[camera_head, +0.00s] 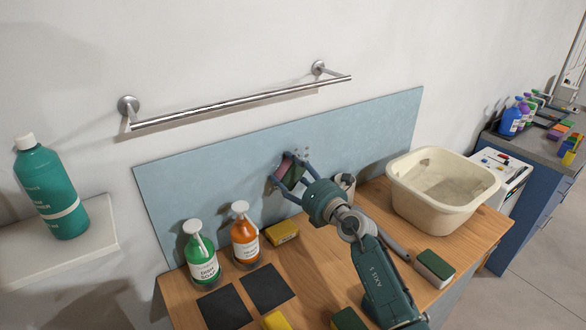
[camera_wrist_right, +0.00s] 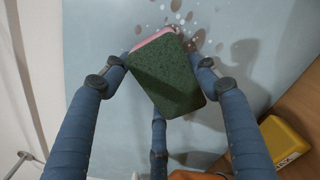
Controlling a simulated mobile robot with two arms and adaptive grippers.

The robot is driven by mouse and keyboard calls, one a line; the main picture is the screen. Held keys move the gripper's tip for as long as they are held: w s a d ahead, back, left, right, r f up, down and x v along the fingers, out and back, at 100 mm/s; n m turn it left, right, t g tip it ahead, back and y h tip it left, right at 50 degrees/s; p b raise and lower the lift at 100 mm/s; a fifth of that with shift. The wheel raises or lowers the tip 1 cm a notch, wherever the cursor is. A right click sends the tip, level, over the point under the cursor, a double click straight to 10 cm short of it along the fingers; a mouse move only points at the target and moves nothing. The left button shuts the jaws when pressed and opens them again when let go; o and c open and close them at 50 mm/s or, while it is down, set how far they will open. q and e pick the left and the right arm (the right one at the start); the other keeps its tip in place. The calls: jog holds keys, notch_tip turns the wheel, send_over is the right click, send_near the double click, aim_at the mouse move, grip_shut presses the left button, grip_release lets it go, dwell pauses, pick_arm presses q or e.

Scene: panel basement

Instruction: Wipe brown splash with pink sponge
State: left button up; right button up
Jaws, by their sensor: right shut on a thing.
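My right gripper (camera_head: 287,172) is shut on the pink sponge (camera_head: 284,167) in front of the blue wall panel (camera_head: 210,185). In the right wrist view the sponge (camera_wrist_right: 168,78) sits tilted between the fingers, its dark green scouring side facing the camera and a pink edge at the top. The brown splash (camera_wrist_right: 198,36) shows on the panel as several brown spots with pale dots, just above and right of the sponge. Part of it may be hidden behind the sponge. Whether the sponge touches the panel I cannot tell. My left gripper is out of view.
The wooden counter (camera_head: 320,262) holds a green soap bottle (camera_head: 203,262), an orange bottle (camera_head: 244,240), a yellow sponge (camera_head: 283,232), dark mats (camera_head: 224,309), a cream basin (camera_head: 440,205) and a green-and-white sponge (camera_head: 434,266). A metal rail (camera_head: 235,104) runs above the panel.

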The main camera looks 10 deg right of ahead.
aim_at(302, 172)
jog(key=shift+r+p, duration=0.5)
jog(key=shift+r, duration=0.4)
jog(key=shift+w+d+f+b, duration=0.1)
jog(key=shift+d+b, duration=0.15)
jog(key=shift+b, duration=0.1)
jog(key=shift+d, duration=0.3)
jog(key=shift+w+d+f+b, duration=0.1)
jog(key=shift+w+d+b, duration=0.15)
jog(key=shift+d, duration=0.15)
jog(key=shift+w+d+b, duration=0.15)
jog(key=shift+d+b, duration=0.1)
jog(key=shift+d, duration=0.15)
jog(key=shift+w+d, duration=0.2)
jog(key=shift+d, duration=0.4)
jog(key=shift+w+d+f+b, duration=0.1)
jog(key=shift+w+d+b, duration=0.15)
jog(key=shift+d+b, duration=0.25)
jog(key=shift+w+d+b, duration=0.2)
jog(key=shift+d+b, duration=0.35)
jog(key=shift+b, duration=0.05)
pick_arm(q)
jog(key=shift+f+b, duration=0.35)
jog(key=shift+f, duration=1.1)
pick_arm(e)
jog(key=shift+w+d, duration=0.4)
jog(key=shift+d, duration=0.35)
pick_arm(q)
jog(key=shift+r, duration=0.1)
pick_arm(e)
jog(key=shift+s, duration=0.1)
